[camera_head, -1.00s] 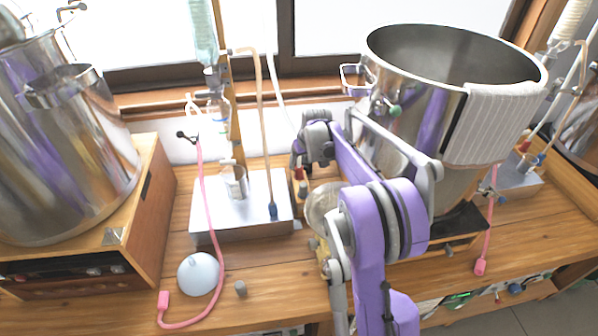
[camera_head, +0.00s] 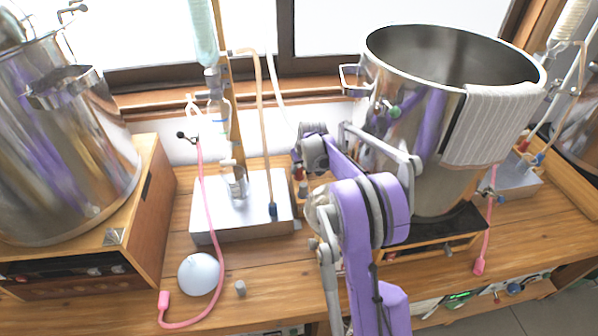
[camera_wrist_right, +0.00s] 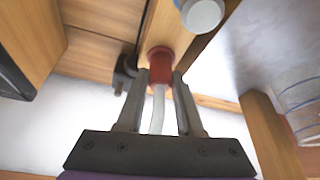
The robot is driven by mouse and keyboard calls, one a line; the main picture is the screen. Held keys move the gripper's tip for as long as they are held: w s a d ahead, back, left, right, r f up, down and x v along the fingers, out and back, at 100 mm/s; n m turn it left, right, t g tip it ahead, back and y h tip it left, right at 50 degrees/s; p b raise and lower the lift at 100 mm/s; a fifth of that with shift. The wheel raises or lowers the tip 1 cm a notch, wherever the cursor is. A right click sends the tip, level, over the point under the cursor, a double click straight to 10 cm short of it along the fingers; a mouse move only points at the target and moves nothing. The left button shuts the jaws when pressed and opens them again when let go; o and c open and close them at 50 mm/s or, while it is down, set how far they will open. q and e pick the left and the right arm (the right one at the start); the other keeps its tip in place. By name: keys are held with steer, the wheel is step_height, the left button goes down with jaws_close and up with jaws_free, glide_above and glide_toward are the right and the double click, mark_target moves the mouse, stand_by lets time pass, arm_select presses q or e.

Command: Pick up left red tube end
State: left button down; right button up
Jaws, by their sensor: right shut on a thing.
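The red tube end (camera_wrist_right: 160,62) shows in the right wrist view with a pale, translucent tube running from it toward the gripper. My right gripper (camera_wrist_right: 160,82) is shut on it, one finger on each side. In the head view a small red end (camera_head: 298,173) shows beside the front of my right arm, between the metal box and the large right pot. My right fingertips are mostly hidden there by my own arm. My left gripper is not in view.
A large steel pot (camera_head: 445,110) with a striped cloth stands close right of my arm. A metal box (camera_head: 240,222) with a tan tube and glassware stands to the left. A pink hose (camera_head: 205,215) and pale blue bulb (camera_head: 199,274) lie in front.

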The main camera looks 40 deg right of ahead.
jaws_close()
